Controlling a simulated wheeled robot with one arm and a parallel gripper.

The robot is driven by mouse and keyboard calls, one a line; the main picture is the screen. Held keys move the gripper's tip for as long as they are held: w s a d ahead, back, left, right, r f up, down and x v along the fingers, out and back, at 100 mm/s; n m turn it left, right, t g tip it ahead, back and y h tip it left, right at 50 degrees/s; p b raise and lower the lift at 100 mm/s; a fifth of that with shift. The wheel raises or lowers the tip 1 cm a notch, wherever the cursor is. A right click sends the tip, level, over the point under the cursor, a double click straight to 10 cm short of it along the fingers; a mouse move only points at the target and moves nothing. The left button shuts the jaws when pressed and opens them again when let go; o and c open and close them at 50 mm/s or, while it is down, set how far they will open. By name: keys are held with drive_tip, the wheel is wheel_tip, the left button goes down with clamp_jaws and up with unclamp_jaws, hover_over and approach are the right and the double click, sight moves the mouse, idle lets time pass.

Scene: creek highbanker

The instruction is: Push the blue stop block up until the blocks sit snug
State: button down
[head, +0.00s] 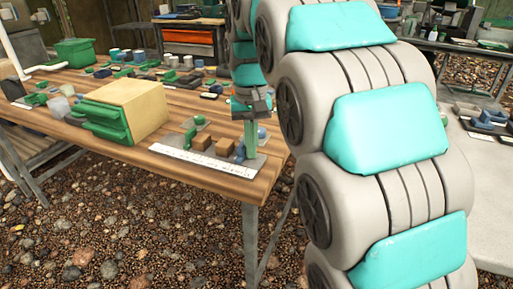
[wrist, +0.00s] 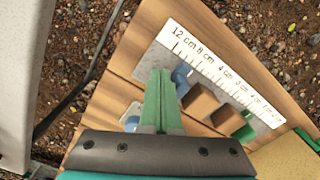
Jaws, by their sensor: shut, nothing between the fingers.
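A grey plate (wrist: 263,128) with a white ruler strip (head: 205,163) lies on the wooden table. On it stand a green block (head: 190,138), two brown blocks (head: 201,143) (head: 224,146) and the blue stop block (head: 240,151), in a row along the ruler. In the wrist view the brown blocks (wrist: 200,102) (wrist: 227,120) show a small gap between them; the blue stop block (wrist: 181,79) is at the row's left end, partly hidden by my fingers. My gripper (wrist: 160,75) is shut and empty, pointing down beside the blue block's outer side. I cannot tell whether it touches.
A large tan block with green parts (head: 125,108) stands left of the plate. Another blue piece (head: 261,133) is behind my gripper. Several small green, blue and grey pieces and a green bin (head: 74,52) fill the table's back. The table's front edge is close to the ruler.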

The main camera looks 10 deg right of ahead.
sight(228, 143)
drive_tip(key=shift+w+a+p, duration=0.35)
drive_tip(key=shift+w+a, duration=0.55)
drive_tip(key=shift+a, duration=0.3)
drive_tip(key=shift+w+a+p, duration=0.35)
drive_tip(key=shift+w+a, duration=0.5)
drive_tip(key=shift+a, duration=0.3)
idle(0.9)
drive_tip(key=shift+s+d, duration=0.25)
drive_tip(key=shift+d, duration=0.1)
drive_tip(key=shift+r, duration=0.1)
drive_tip(key=shift+r+p, duration=0.85)
drive_tip(key=shift+r, duration=1.65)
drive_tip(key=shift+s, duration=0.1)
